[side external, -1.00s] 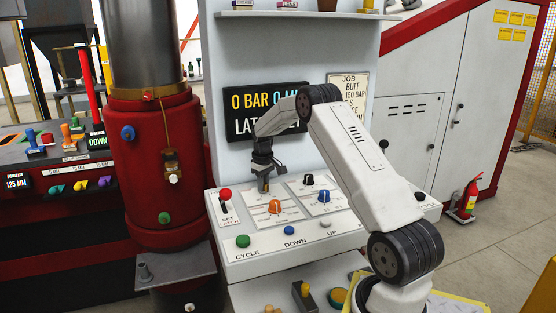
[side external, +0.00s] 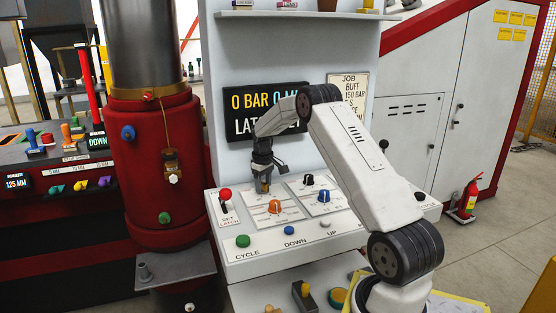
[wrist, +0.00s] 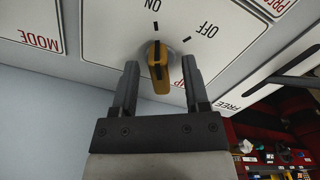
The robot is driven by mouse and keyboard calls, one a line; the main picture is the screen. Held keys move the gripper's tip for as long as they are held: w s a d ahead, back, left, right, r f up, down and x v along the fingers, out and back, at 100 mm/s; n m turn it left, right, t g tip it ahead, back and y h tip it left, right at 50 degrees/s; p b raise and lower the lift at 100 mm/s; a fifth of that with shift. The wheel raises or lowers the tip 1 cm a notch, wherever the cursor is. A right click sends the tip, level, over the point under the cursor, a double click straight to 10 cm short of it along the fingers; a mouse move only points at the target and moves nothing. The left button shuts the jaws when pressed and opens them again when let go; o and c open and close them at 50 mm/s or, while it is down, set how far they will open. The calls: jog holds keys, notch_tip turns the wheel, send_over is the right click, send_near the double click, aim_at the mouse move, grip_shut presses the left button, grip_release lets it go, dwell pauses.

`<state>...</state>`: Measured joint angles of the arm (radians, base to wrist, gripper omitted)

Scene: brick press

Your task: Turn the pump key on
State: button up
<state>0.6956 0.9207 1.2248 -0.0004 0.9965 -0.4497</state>
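The pump key (wrist: 158,72) is a brass-yellow handle with a dark line along it, on a white panel with ON and OFF marks. In the wrist view its handle lines up with the ON mark (wrist: 155,27), and the OFF mark (wrist: 187,41) is to one side. My gripper (wrist: 161,66) has one finger on each side of the key, with a visible gap on both sides. It is open and holds nothing. In the side view my gripper (side external: 263,175) hangs over the upper left of the sloped panel, with the key (side external: 265,187) small beneath it.
The console (side external: 262,256) also carries an orange knob (side external: 274,207), a blue knob (side external: 324,196), a black knob (side external: 308,179), a red-topped lever (side external: 225,194) and a row of buttons. A display (side external: 262,115) stands behind my wrist. A red press column (side external: 150,190) is at the left.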

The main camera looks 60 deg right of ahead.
aim_at(263, 182)
jog(key=shift+r, duration=0.15)
jog(key=shift+r, duration=3.8)
jog(key=s+a+r+n+h, duration=0.1)
jog(key=s+a, duration=0.1)
jog(key=a, duration=0.8)
jog(key=s+a+r, duration=0.1)
jog(key=a, duration=0.9)
jog(key=s+a+f+n+t, duration=0.1)
jog(key=s+a+f, duration=0.1)
jog(key=s+a, duration=0.4)
jog(key=s+a+f+t+y, duration=0.1)
jog(key=s+a+f, duration=0.2)
jog(key=s+a, duration=0.4)
jog(key=a, duration=0.3)
jog(key=shift+a+f+n+t, duration=0.25)
jog(key=shift+a+n+t, duration=0.05)
jog(key=shift+a+n, duration=0.1)
